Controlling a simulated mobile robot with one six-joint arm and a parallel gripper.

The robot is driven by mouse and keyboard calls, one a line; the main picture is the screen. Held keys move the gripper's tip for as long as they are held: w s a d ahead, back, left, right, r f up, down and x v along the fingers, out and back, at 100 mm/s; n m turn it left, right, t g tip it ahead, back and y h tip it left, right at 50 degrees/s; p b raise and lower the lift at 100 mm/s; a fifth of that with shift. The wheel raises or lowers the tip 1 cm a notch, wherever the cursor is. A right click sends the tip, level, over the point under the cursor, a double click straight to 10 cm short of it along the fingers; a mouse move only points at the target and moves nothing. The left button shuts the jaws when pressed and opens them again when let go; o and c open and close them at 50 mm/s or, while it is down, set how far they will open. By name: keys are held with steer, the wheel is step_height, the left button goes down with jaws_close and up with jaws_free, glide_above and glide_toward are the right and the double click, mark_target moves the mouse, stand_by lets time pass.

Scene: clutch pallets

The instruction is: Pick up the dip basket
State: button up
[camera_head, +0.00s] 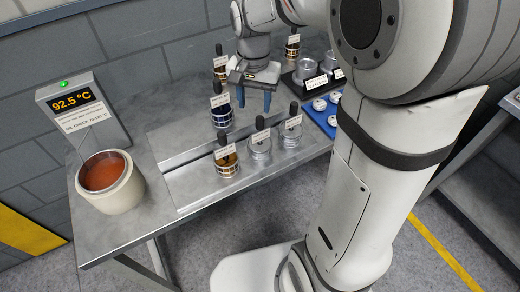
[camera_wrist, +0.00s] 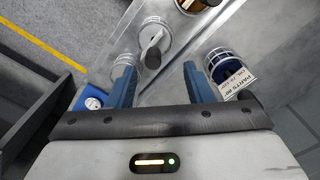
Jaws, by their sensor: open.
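Several small baskets with black upright handles and white tags stand on the metal bench; I cannot tell which one the task means. A wire basket with blue contents (camera_head: 222,117) stands just left of my gripper (camera_head: 254,98), and one with amber contents (camera_head: 227,167) stands nearer the front. Two silvery ones (camera_head: 260,150) (camera_head: 290,136) stand to its right. My gripper is open and empty above the bench. In the wrist view, a silvery one (camera_wrist: 155,37) shows beyond and between the blue fingertips (camera_wrist: 159,88), and the blue basket (camera_wrist: 222,66) is beside the right finger.
A pot of reddish-brown liquid (camera_head: 104,173) stands at the bench's left end, below a display reading 92.5 °C (camera_head: 75,102). A blue tray with white round parts (camera_head: 322,116) lies at the right. More tagged baskets (camera_head: 220,70) stand at the back.

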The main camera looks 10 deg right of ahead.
mark_target(260, 117)
steer(key=shift+d+f, duration=0.1)
steer(key=shift+d, duration=0.55)
steer(key=shift+d+f, duration=0.1)
steer(key=shift+f, duration=0.15)
steer(key=f+p, duration=0.1)
steer(key=f, duration=0.6)
steer(key=shift+w, duration=0.2)
steer(key=shift+c, duration=0.5)
jaws_close()
steer(key=shift+w+r, duration=0.1)
steer(key=shift+r, duration=0.05)
